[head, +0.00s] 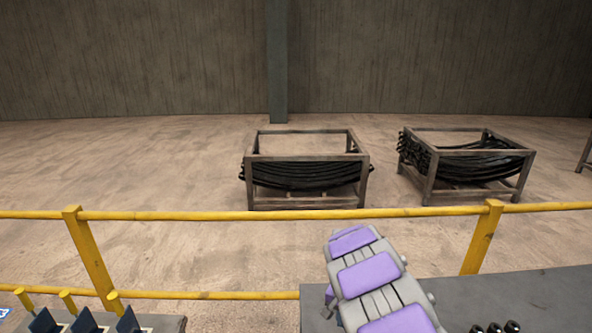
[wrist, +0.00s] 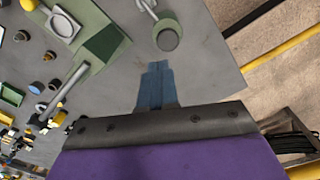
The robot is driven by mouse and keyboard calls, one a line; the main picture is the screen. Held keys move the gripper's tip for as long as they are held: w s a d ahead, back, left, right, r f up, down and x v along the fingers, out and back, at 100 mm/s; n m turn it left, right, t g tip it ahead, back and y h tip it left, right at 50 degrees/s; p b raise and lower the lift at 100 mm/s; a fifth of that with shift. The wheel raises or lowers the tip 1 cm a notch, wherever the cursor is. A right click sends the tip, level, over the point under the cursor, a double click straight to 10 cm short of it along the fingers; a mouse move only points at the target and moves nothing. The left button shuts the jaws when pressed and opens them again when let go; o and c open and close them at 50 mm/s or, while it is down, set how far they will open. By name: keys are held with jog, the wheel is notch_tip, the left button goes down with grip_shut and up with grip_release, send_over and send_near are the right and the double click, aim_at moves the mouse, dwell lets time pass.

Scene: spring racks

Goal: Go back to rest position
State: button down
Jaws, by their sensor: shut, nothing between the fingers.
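My gripper (wrist: 156,66) shows in the wrist view, with its blue-grey fingers together and nothing between them. It is over a grey tabletop (wrist: 205,75), apart from the things on it. In the head view my purple and grey arm (head: 368,275) reaches up from the bottom right of centre. The fingers cannot be made out in the head view.
A yellow railing (head: 300,215) crosses the head view. Beyond it stand two metal racks with black springs (head: 305,158) (head: 465,143). A grey table (head: 545,295) is at bottom right. The wrist view shows a green fixture (wrist: 100,40), a green cylinder (wrist: 168,37) and several small parts.

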jog(key=s+d+r+n+b, duration=0.1)
jog(key=s+d+r+b, duration=0.2)
jog(key=s+r, duration=1.1)
jog(key=s+a+n+g+b, duration=0.1)
jog(key=s+a+n+b, duration=0.1)
jog(key=s, duration=1.1)
jog(key=s+a+f+n+b, duration=0.1)
jog(key=s+a+n, duration=0.1)
jog(key=s, duration=1.2)
jog(key=shift+s+f+n+g+b, duration=0.15)
jog(key=shift+n+g+b, duration=0.25)
jog(key=shift+n, duration=0.1)
